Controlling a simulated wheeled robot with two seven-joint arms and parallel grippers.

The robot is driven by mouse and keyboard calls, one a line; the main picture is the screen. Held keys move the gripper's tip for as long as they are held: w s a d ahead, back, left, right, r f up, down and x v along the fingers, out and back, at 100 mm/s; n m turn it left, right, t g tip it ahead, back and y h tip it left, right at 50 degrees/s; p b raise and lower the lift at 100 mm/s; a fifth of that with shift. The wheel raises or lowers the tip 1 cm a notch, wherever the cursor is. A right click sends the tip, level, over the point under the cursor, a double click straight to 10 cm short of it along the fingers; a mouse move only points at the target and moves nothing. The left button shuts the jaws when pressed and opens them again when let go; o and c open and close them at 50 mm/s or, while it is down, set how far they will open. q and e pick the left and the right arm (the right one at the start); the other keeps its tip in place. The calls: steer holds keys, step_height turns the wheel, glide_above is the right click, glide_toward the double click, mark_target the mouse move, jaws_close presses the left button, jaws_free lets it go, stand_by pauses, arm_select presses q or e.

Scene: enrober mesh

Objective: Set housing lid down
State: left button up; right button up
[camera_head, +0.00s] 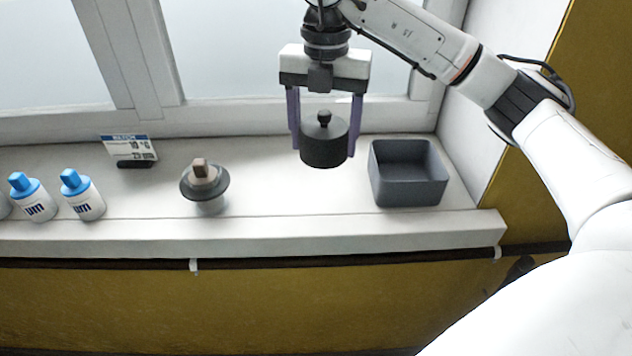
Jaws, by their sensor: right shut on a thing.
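The housing lid (322,150) is a dark grey round cap with a small knob on top. My right gripper (324,152) has its two purple fingers on either side of the lid and is shut on it. The lid looks upright and appears held above the white ledge (270,226); the exact gap is hard to tell. Left of it on the ledge stands a light round body with a dark grey flange (205,188) and a brown block on top. My left gripper is not in view.
A dark grey open bin (408,192) stands on the ledge at the right and looks empty. A small label sign (131,149) and white bottles with blue caps (84,198) (35,201) stand at the left. A window frame (230,116) closes the back.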

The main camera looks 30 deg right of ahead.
mark_target(323, 192)
steer(key=shift+w+d+f+m, duration=0.15)
steer(key=shift+w+f+m, duration=0.15)
steer(key=shift+m, duration=0.4)
step_height(323, 192, down, 9)
steer(key=shift+s+f+b, duration=0.1)
steer(key=shift+b, duration=0.2)
steer(key=o, duration=1.2)
steer(key=shift+f, duration=0.1)
steer(key=shift+c, duration=0.2)
step_height(323, 192, up, 12)
steer(key=shift+r+p, duration=0.2)
steer(key=shift+p, duration=0.4)
